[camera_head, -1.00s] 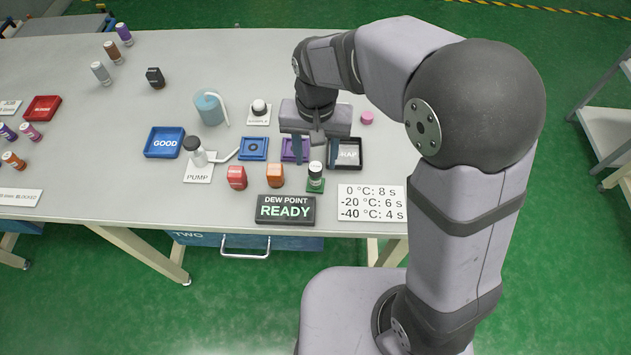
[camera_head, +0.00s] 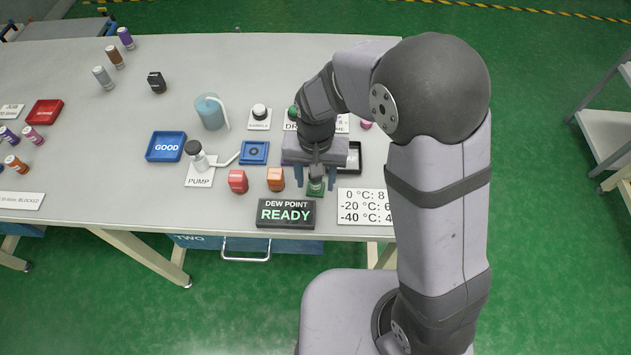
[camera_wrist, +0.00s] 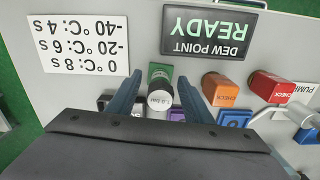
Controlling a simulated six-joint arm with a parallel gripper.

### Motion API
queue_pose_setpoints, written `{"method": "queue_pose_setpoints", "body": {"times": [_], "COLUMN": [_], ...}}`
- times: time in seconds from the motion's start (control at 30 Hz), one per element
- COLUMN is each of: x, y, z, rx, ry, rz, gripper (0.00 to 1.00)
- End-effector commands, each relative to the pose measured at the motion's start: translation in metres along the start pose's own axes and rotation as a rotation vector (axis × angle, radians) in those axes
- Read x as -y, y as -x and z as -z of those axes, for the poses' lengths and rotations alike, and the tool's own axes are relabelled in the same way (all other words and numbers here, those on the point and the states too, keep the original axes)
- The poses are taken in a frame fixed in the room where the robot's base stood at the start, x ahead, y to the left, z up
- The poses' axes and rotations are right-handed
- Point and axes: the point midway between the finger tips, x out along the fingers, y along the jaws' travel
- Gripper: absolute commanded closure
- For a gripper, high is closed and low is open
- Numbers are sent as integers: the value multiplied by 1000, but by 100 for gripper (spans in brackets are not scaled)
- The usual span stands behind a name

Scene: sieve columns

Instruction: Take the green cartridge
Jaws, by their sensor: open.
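In the head view the green base (camera_head: 316,191) shows below my gripper, which hides most of the cartridge. My gripper (camera_wrist: 160,79) is open, with one blue finger on each side of the cartridge. Gaps show between the fingers and the cartridge in the wrist view. I cannot tell how far the fingertips reach down beside it.
An orange block (camera_head: 275,179) and a red block (camera_head: 238,181) stand to the left. The dew point display (camera_head: 286,212) reads READY in front. A temperature card (camera_head: 365,205) lies to the right. A black tray (camera_head: 354,157) and blue square (camera_head: 254,152) lie close behind.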

Motion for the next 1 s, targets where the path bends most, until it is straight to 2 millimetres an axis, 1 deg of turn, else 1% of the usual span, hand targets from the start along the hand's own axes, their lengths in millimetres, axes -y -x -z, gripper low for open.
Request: {"method": "queue_pose_setpoints", "body": {"times": [0.1, 0.3, 0.33, 0.37, 0.4, 0.47, 0.5, 0.83, 0.93, 1.0], "x": [0, 0, 0, 0, 0, 0, 0, 0, 0, 1], "y": [-5, -5, -5, -5, -5, -5, -5, -2, 4, 12], "z": [0, 0, 0, 0, 0, 0, 0, 1, 1, 2], "rx": [-1, -1, -1, -1, -1, -1, -1, -3, -3, -6], "ry": [0, 0, 0, 0, 0, 0, 0, 0, 0, 0], "rz": [1, 1, 1, 1, 1, 1, 1, 2, 2, 4], "gripper": [54, 54, 59, 66, 75, 90, 99, 100, 100, 100]}}
